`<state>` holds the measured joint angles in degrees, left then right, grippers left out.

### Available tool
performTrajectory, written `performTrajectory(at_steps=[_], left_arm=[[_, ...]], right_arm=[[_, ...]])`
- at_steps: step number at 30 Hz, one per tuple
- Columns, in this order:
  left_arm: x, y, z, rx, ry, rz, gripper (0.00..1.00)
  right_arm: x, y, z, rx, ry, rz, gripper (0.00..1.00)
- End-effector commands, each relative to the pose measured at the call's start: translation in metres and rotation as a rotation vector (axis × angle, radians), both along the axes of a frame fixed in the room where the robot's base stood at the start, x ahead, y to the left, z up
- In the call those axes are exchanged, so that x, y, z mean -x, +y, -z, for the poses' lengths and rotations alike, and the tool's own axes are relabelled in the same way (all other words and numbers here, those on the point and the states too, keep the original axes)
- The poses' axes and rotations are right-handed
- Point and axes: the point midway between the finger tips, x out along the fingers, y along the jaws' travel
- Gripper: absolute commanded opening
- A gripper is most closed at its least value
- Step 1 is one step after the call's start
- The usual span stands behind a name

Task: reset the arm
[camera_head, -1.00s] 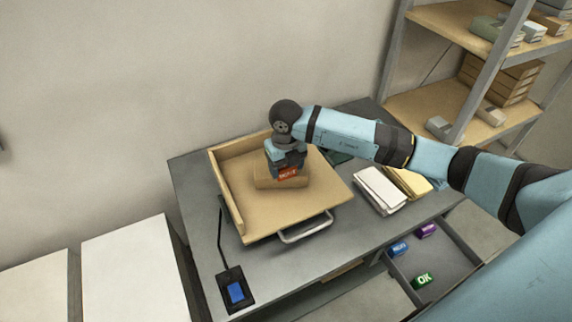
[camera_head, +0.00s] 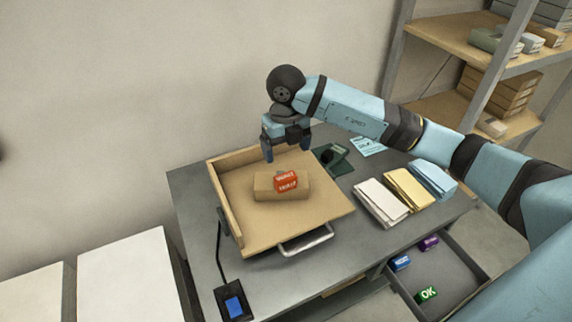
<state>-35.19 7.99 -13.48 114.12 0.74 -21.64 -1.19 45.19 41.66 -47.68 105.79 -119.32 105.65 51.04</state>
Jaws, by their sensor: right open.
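My right arm reaches in from the right in the head view. My right gripper (camera_head: 287,152) is open and empty, fingers pointing down, above the back part of a wooden tray (camera_head: 240,226). A cardboard box (camera_head: 264,187) lies in the tray below and in front of the gripper, apart from it. A red ink unit (camera_head: 286,181) with white lettering sits on the box. My left gripper does not show.
The tray stands on a grey desk (camera_head: 197,200). White, yellow and blue folders (camera_head: 410,190) lie to its right. An open drawer (camera_head: 460,282) holds blue, purple and green units (camera_head: 426,294). A blue-screened device (camera_head: 234,304) is at front left. Shelves (camera_head: 440,109) stand behind right.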

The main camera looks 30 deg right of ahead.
Motion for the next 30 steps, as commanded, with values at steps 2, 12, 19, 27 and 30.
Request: performTrajectory(at_steps=[2, 12, 19, 27, 30], left_arm=[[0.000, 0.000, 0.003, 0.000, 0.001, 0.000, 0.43], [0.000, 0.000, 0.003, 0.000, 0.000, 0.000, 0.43], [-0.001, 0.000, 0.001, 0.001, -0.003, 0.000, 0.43], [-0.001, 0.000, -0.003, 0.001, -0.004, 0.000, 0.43], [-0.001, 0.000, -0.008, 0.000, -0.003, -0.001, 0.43]], right_arm=[[-0.001, 0.000, -0.009, 0.000, -0.002, 0.000, 0.87], [0.000, 0.000, -0.019, 0.000, 0.000, 0.000, 0.87], [0.000, 0.000, -0.019, 0.000, 0.000, 0.000, 0.87], [0.016, 0.036, 0.000, -0.169, 0.047, -0.071, 0.87], [0.040, 0.082, 0.015, -0.415, 0.100, -0.138, 0.87]])
